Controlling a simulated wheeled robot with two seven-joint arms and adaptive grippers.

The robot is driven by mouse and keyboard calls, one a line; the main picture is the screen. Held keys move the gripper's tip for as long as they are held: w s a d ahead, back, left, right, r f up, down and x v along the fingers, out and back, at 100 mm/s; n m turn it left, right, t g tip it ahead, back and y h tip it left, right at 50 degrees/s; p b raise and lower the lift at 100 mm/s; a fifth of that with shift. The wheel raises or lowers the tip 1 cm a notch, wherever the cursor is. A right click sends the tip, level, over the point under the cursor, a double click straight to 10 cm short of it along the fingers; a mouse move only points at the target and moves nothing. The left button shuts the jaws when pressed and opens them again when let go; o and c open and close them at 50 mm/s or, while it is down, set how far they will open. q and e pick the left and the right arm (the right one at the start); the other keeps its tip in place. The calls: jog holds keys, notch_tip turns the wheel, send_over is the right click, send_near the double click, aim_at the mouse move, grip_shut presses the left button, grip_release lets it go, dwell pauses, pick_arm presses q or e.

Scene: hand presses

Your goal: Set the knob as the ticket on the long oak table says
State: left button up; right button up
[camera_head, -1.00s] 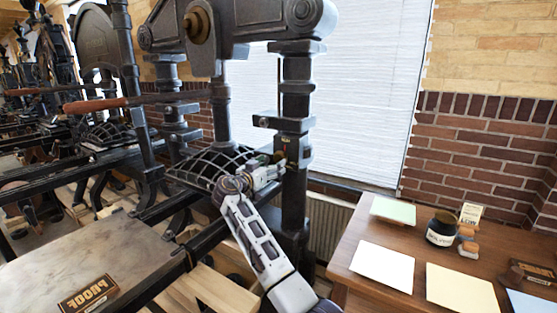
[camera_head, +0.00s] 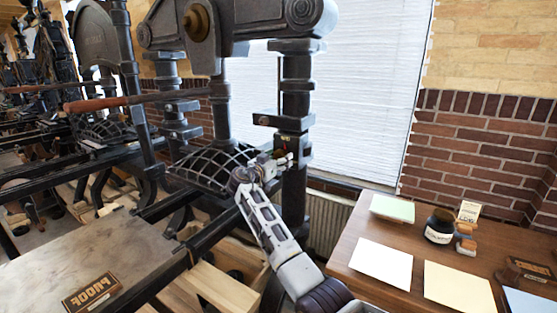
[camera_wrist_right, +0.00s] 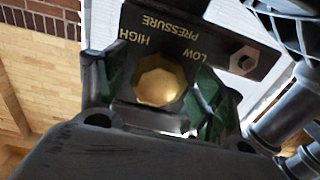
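A faceted brass knob (camera_wrist_right: 160,82) sits on a dark plate (camera_wrist_right: 200,34) lettered PRESSURE, HIGH and LOW in the right wrist view. My right gripper (camera_wrist_right: 163,90) has its two green-padded fingers apart, one on each side of the knob. I see no clear pinch on it. In the head view my right gripper (camera_head: 280,161) is at the press's right post, just below a small dark plate (camera_head: 288,142); the knob is not clear there. A small upright ticket (camera_head: 469,211) stands on the oak table (camera_head: 350,235); its print is too small to read. My left gripper is out of view.
The black hand press (camera_head: 296,95) has a long wooden-handled bar (camera_head: 105,103) on the left. A dark ink jar (camera_head: 439,227) and paper sheets (camera_head: 382,262) lie on the oak table. A stone slab (camera_head: 90,255) with a PROOF block (camera_head: 92,292) is at lower left.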

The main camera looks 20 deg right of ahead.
jog(key=c, duration=0.8)
